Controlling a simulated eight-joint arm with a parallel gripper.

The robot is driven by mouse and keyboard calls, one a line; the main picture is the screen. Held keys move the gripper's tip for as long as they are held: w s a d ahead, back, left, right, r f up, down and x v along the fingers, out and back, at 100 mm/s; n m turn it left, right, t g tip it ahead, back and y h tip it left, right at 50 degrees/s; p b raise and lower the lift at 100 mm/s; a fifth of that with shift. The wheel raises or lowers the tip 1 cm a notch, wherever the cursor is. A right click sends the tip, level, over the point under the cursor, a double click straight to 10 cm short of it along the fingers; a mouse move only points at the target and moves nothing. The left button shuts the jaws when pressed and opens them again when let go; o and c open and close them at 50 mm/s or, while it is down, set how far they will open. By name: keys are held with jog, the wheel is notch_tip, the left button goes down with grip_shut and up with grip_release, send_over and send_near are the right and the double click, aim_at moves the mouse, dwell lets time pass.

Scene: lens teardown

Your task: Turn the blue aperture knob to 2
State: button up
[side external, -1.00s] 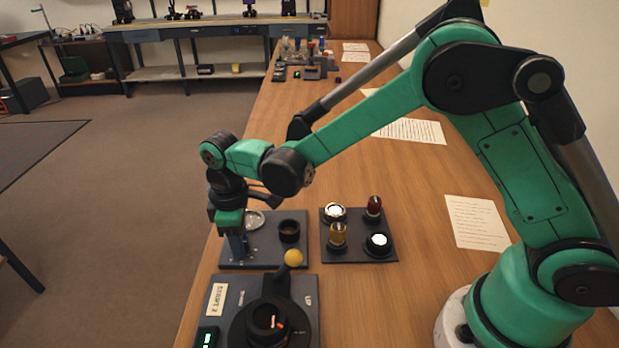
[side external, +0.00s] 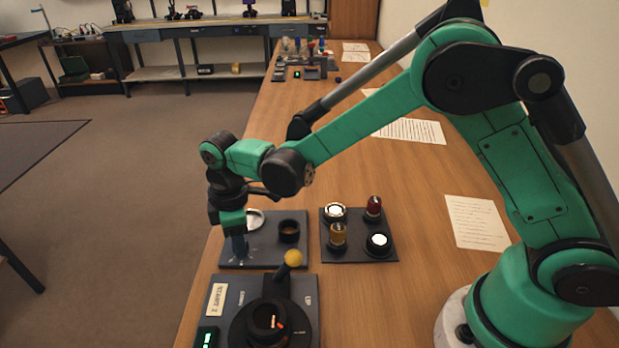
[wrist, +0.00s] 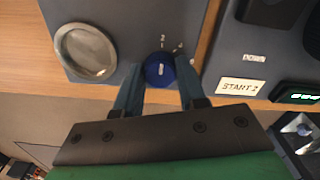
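The blue aperture knob (wrist: 154,81) sits near the edge of a dark grey panel (wrist: 112,12) in the wrist view. It has a short white mark on top, pointing roughly toward small white scale marks on the panel; these are too small to read surely. My gripper (wrist: 160,73) has one finger on each side of the knob. Both fingers appear to touch it, so it looks shut on the knob. In the side view my gripper (side external: 239,246) points down at the panel's left part and hides the knob.
A silver dish (wrist: 86,50) and a dark round cup (side external: 289,231) are on the same panel. A panel with a yellow-balled lever (side external: 293,259) and a START 2 label (wrist: 236,88) lies nearby. A lamp panel (side external: 357,252) stands to the right.

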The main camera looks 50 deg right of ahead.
jog(key=o, duration=0.4)
jog(key=shift+r, duration=0.1)
jog(key=shift+r, duration=2.75)
jog(key=shift+d+r, duration=0.15)
jog(key=s+d+r+m+t, duration=0.2)
jog(key=s+d+m, duration=0.1)
jog(key=d+m, duration=0.1)
jog(key=s+d+r+m+t, duration=0.2)
jog(key=s+d+m, duration=0.2)
jog(key=s+d+r+m+t, duration=0.2)
jog(key=s+d+m+t, duration=0.1)
jog(key=s+d+m, duration=0.1)
jog(key=shift+d+r, duration=0.1)
jog(key=shift+d, duration=0.15)
